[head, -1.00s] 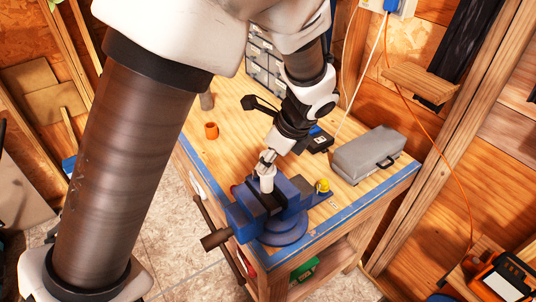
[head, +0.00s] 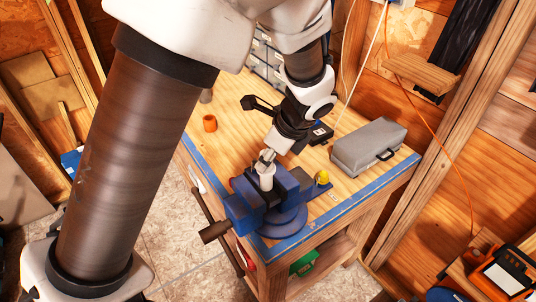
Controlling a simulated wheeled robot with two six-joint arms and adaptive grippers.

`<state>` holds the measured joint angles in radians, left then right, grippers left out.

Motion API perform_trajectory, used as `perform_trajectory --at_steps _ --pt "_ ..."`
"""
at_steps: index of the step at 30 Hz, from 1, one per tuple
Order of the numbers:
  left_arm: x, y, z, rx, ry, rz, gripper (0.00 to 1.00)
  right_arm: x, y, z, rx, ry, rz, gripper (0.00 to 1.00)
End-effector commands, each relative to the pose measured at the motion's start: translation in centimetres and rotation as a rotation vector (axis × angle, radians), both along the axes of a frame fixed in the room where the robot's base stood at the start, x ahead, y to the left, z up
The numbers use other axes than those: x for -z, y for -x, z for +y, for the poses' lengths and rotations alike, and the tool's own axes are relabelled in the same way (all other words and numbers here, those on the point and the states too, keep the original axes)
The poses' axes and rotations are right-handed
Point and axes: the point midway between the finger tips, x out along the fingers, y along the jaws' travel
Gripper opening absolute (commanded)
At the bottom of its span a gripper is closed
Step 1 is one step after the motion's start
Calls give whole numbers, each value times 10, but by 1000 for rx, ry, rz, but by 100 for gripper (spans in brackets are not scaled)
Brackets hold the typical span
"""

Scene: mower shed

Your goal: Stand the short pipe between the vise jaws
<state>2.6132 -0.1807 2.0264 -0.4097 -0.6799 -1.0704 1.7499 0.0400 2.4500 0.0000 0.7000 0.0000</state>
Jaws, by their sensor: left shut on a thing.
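The short pipe (head: 266,179) is a pale, whitish cylinder standing about upright at the blue vise (head: 243,213). Its lower end is at the gap between the vise jaws; how deep it sits and whether it touches them I cannot tell. My left gripper (head: 267,160) comes down from above and is shut on the pipe's upper end. The vise is at the near corner of the workbench, its handle toward the lower left. My right gripper is not in view.
The wooden workbench (head: 240,100) has blue edging. An orange cup-like piece (head: 210,123) and a small grey cylinder (head: 206,96) stand at its left. A grey case (head: 368,147) lies right, with a small yellow object (head: 322,178) close beside the vise.

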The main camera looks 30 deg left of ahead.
Motion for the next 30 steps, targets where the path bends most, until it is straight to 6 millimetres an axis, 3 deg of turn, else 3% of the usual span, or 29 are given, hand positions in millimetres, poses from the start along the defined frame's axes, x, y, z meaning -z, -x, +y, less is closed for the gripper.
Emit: perform_trajectory --at_steps 22,30 --pt "31 0 0 1 0 0 0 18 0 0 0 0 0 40" --pt "33 0 0 0 0 0 0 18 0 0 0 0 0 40"
